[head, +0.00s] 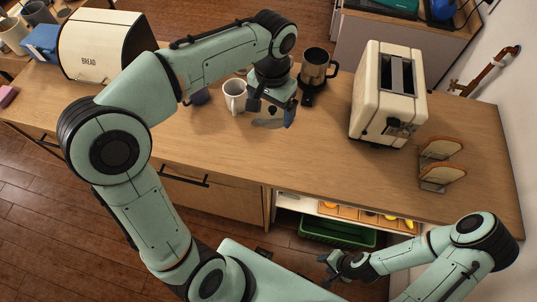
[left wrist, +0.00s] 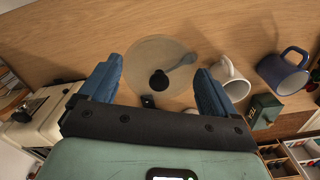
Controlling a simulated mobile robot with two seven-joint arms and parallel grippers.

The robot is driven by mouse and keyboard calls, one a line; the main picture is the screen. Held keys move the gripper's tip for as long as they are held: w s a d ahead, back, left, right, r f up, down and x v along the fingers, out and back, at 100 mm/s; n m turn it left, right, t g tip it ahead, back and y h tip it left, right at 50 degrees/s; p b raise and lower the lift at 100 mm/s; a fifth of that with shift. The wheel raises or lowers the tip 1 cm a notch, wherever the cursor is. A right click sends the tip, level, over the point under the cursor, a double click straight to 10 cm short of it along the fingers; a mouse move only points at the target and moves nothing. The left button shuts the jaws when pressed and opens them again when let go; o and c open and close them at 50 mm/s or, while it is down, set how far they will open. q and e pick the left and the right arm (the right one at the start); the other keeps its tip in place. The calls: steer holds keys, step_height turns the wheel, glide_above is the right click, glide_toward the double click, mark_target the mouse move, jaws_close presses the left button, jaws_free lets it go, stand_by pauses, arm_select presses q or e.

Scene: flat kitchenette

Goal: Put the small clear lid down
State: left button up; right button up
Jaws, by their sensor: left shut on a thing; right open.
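The small clear lid (left wrist: 145,58) is a see-through round disc with a black knob (left wrist: 158,80). My left gripper (left wrist: 157,88) is shut on it, with the lid between its two blue fingers in the left wrist view. Whether the lid touches the counter I cannot tell. My right gripper (head: 342,266) is open and empty, low by the open shelf.
A cream toaster (head: 376,112) and toast rack (head: 438,172) are to the right, a bread box (head: 97,50) to the left. The counter (head: 220,140) in front is clear.

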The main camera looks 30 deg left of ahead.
arm_select(q)
steer(key=s+r, duration=0.2)
steer(key=shift+a+r, duration=0.15)
steer(key=shift+r, duration=0.25)
steer(key=shift+s+f, duration=0.1)
steer(key=shift+f, duration=0.1)
steer(key=b, duration=0.3)
glide_above(267, 155)
step_height(267, 155, down, 14)
steer(key=shift+a+r, duration=0.1)
steer(key=shift+r, duration=0.05)
steer(key=shift+f, duration=2.7)
arm_select(e)
steer(key=shift+g, duration=0.3)
steer(key=shift+s+f, duration=0.8)
steer(key=shift+f, duration=0.3)
steer(key=shift+s+f, duration=0.75)
steer(key=shift+f, duration=0.3)
arm_select(q)
steer(key=shift+f, duration=0.1)
arm_select(e)
steer(key=shift+f, duration=0.1)
arm_select(q)
steer(key=o, duration=0.7)
arm_select(e)
steer(key=shift+s, duration=0.1)
